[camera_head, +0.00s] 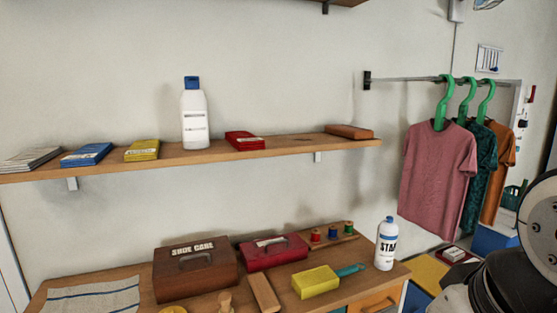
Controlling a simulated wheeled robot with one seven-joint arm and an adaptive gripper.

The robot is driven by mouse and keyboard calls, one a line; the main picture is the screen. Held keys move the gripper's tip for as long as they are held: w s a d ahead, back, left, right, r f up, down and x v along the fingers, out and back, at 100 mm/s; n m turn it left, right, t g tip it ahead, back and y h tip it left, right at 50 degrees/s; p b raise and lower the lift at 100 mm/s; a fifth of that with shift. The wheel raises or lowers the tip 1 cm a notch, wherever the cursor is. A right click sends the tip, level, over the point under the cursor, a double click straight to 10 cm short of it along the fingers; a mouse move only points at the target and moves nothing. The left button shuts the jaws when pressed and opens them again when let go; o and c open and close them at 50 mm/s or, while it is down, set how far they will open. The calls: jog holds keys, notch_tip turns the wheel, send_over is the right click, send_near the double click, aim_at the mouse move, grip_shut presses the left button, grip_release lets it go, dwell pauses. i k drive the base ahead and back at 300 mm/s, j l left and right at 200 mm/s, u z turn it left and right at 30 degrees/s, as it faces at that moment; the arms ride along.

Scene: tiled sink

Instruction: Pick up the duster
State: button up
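A yellow block-shaped head (315,282) with a teal handle (351,270) lies on the wooden table, near its right end. It looks like the duster, though no label on it can be read. Its handle points right, toward a white bottle with a blue cap (386,246). A black and silver part of my arm fills the lower right corner, apart from the table things. My gripper is not in view, so its state and any hold are hidden.
A shoe care box (195,270), a red case (273,252), a wooden block (264,293) and thread spools (332,232) crowd the table. Above, a wall shelf (290,146) holds a bottle (194,118) and packets. Shirts (438,165) hang from a rail at right.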

aim_at(318, 281)
jog(key=i+l, duration=0.25)
jog(key=i, duration=0.25)
jog(key=i+l+z, duration=0.15)
jog(key=i+l, duration=0.15)
jog(key=i, duration=0.15)
